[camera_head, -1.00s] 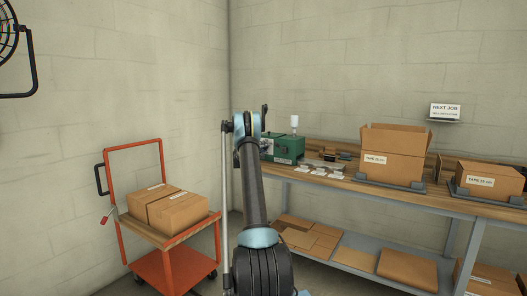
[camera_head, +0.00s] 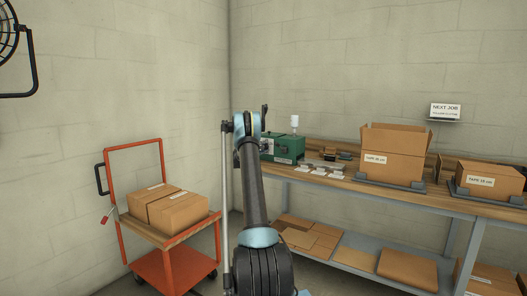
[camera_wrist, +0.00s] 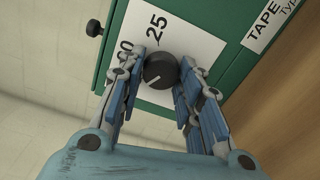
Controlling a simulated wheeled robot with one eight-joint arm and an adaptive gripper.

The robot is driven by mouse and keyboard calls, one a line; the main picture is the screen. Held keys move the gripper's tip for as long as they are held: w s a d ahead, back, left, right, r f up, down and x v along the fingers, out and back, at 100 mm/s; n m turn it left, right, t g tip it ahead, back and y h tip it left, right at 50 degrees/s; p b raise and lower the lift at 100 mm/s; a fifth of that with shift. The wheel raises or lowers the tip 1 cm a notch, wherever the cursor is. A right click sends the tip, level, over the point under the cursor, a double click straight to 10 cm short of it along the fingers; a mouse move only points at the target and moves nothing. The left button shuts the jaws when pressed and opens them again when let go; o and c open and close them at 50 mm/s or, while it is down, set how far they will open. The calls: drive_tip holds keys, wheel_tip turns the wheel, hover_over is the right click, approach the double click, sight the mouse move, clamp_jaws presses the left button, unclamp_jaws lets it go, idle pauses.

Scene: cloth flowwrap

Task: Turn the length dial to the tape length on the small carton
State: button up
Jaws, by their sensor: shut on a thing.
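The black length dial (camera_wrist: 158,71) is on a white scale plate (camera_wrist: 191,47) on the green tape machine (camera_wrist: 227,60). My gripper (camera_wrist: 163,68) is shut on the dial, one blue finger on each side. The dial's white pointer line points to the lower left in the wrist view. The scale shows 25 above the dial; another number, by the left finger, is partly hidden. In the head view the machine (camera_head: 288,147) stands at the bench's left end, partly behind my arm. The small carton (camera_head: 491,172) sits at the right; its tape label is too blurred to read surely.
A larger open carton (camera_head: 393,147) with its own tape label stands mid-bench. White cards (camera_head: 312,171) lie by the machine. A NEXT JOB sign (camera_head: 445,110) is on the wall. An orange cart (camera_head: 165,238) with cartons stands left of my arm. Flat cardboard lies on the lower shelf.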

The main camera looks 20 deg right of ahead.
drive_tip(key=shift+w+a+f, duration=0.1)
drive_tip(key=shift+a, duration=0.05)
idle(0.3)
drive_tip(key=o, duration=1.1)
drive_tip(key=shift+f, duration=0.1)
drive_tip(key=shift+c, duration=0.2)
drive_tip(key=v, duration=1.2)
